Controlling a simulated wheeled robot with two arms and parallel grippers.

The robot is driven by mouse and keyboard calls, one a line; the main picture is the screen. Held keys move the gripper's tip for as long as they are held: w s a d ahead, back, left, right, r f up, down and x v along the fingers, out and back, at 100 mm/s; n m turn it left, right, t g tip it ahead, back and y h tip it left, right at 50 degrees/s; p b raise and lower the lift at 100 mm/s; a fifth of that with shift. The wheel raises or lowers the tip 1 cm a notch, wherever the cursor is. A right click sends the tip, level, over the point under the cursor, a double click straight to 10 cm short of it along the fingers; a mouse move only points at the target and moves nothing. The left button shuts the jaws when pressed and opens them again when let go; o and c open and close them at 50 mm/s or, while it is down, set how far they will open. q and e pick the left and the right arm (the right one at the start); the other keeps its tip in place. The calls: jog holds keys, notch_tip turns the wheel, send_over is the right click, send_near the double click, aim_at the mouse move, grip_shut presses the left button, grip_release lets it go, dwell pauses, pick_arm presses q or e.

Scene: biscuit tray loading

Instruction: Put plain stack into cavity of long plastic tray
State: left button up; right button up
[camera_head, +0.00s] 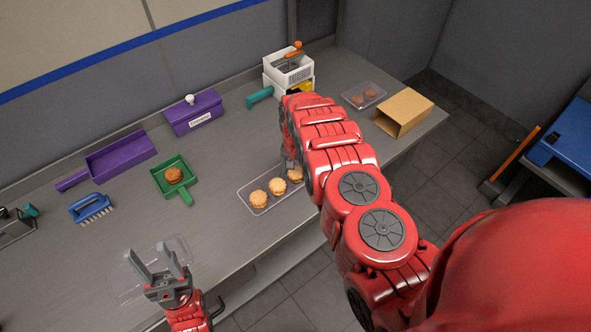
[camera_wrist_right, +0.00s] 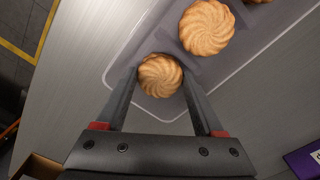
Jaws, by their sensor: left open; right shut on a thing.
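The long clear plastic tray (camera_head: 246,208) lies on the bench in the middle of the head view, and its rim and dividers show in the right wrist view (camera_wrist_right: 195,68). Swirled golden biscuit stacks (camera_head: 258,198) sit in its other cavities. My right gripper (camera_wrist_right: 160,80) is shut on a plain biscuit stack (camera_wrist_right: 161,75) at the tray's end cavity; I cannot tell whether the stack touches the cavity floor. In the head view my right arm partly hides this end. My left gripper (camera_head: 158,262) is open and empty, above another clear tray (camera_head: 128,288).
A green scoop (camera_head: 187,192) holds one biscuit stack. The bench between scoop and long tray is clear.

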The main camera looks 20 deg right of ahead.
aim_at(296, 172)
jog(key=o, duration=0.5)
jog(key=shift+f, duration=0.1)
jog(key=shift+r+p, duration=1.35)
jog(key=shift+r, duration=0.95)
jog(key=o, duration=0.3)
